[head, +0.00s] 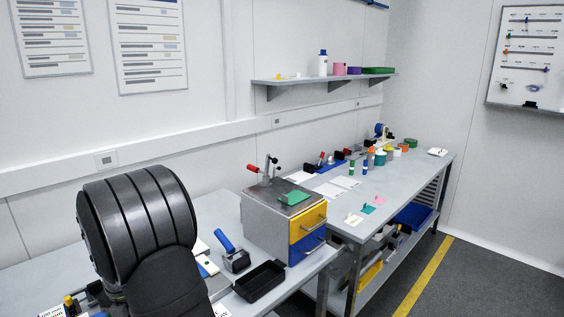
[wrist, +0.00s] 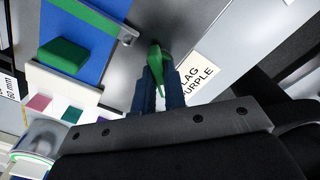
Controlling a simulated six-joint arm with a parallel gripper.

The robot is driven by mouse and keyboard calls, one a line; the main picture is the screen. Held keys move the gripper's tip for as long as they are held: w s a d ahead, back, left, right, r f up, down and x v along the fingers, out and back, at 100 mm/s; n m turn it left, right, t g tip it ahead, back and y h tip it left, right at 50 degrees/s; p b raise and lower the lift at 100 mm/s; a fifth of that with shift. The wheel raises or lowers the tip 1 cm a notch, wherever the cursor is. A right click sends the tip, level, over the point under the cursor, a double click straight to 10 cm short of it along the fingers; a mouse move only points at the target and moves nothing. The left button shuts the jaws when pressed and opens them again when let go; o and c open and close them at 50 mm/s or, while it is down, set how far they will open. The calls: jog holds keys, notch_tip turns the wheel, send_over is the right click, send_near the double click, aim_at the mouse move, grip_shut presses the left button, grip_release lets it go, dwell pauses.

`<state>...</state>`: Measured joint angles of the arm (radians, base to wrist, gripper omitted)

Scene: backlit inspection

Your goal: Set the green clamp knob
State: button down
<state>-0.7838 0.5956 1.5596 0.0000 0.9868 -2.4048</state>
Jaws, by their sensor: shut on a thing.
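A tapered green piece that looks like the clamp knob (wrist: 156,63) shows in the wrist view, between the two dark blue fingers of my gripper (wrist: 160,88). My gripper is shut on it. The lower part of the knob is hidden between the fingers, and I cannot tell how it is mounted. In the head view my own arm covers the near left of the bench and hides the gripper.
In the wrist view a green block (wrist: 63,56) lies left of the fingers, near a white strip (wrist: 75,86) and small coloured squares. A card reading "LAG PURPLE" (wrist: 199,78) lies close right. A black tray (head: 261,283) and drawer unit (head: 262,222) stand right of my arm.

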jog(key=shift+n, duration=0.3)
jog(key=n, duration=0.4)
dwell(0.3)
jog(key=c, duration=1.4)
grip_release()
jog(key=shift+r, duration=0.15)
jog(key=shift+r, duration=3.35)
